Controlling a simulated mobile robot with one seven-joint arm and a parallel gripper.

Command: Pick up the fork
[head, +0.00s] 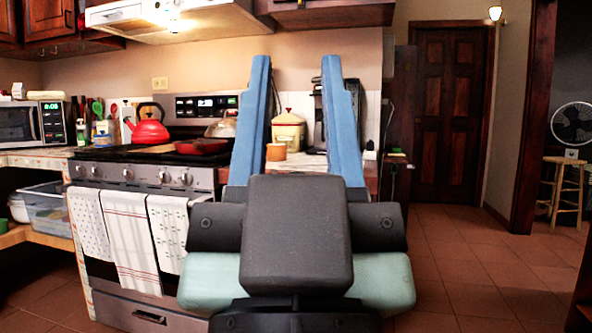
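My gripper (294,75) fills the middle of the head view, its two blue fingers pointing up and spread wide apart. Nothing shows held between the fingers; the background is visible through the gap. I cannot make out a fork anywhere in this view. Part of the counter right of the stove is hidden behind my gripper.
A stove (130,210) with towels on its front stands to the left, bearing a red kettle (150,129) and a red pan (202,147). A cream canister (288,133) and an orange-brown cup (276,152) stand on the counter behind my gripper. Open tiled floor (470,260) lies to the right.

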